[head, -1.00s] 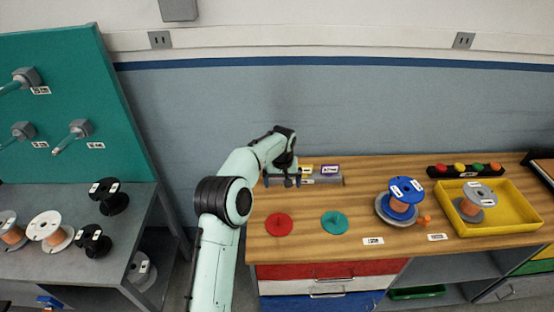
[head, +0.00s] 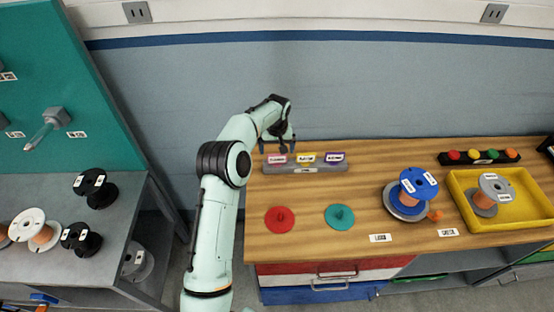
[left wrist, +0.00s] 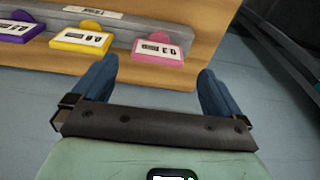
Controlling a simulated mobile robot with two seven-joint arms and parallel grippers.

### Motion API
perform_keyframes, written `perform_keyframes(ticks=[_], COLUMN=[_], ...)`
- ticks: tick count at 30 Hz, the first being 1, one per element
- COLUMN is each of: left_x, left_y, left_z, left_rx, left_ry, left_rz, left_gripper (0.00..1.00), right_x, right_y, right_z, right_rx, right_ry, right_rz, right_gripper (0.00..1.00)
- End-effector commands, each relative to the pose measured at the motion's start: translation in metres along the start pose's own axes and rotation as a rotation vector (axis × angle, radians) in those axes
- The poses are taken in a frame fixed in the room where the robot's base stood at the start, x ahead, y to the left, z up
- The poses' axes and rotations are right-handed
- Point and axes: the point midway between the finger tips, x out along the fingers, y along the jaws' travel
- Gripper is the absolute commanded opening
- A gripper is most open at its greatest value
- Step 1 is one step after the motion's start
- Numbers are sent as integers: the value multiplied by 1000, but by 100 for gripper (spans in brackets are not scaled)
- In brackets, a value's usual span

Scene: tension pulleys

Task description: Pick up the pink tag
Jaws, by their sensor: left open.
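The pink tag (head: 278,159) stands at the left end of a grey holder (head: 318,169) at the back left of the wooden bench. A yellow tag (head: 306,158) and a purple tag (head: 334,157) stand to its right. In the left wrist view the pink tag (left wrist: 158,49) lies just beyond the fingertips, near the bench edge. My left gripper (left wrist: 150,78) is open and empty, its two blue fingers apart. In the head view my left gripper (head: 276,145) is right behind and above the pink tag. My right gripper is not in view.
A red disc (head: 280,219) and a teal disc (head: 340,217) lie in front of the holder. A blue spool (head: 418,183) and a yellow tray (head: 520,221) stand to the right. A grey table with spools (head: 130,187) is at left, across a floor gap.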

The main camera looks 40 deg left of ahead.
Motion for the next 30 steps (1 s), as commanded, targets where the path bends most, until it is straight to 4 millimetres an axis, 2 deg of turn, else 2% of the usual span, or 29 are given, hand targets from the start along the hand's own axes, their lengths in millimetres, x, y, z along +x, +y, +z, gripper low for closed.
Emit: perform_keyframes(ticks=[3,10,18,26,27,29,30], left_x=[16,33,69,74,74,74,74], left_y=[0,1,3,2,2,2,2], left_z=[-1,-2,-4,-3,-3,-3,-3], left_rx=[1,1,0,0,0,0,0], left_ry=[0,-1,0,2,2,2,2], left_rz=[0,1,2,2,2,2,2], left_gripper=[100,100,100,100,97,77,64], right_x=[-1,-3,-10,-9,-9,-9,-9], right_y=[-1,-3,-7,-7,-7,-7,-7], right_z=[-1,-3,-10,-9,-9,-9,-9], right_rx=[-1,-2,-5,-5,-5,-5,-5], right_ry=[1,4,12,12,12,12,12], right_rz=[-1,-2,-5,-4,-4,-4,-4], right_gripper=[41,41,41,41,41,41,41])
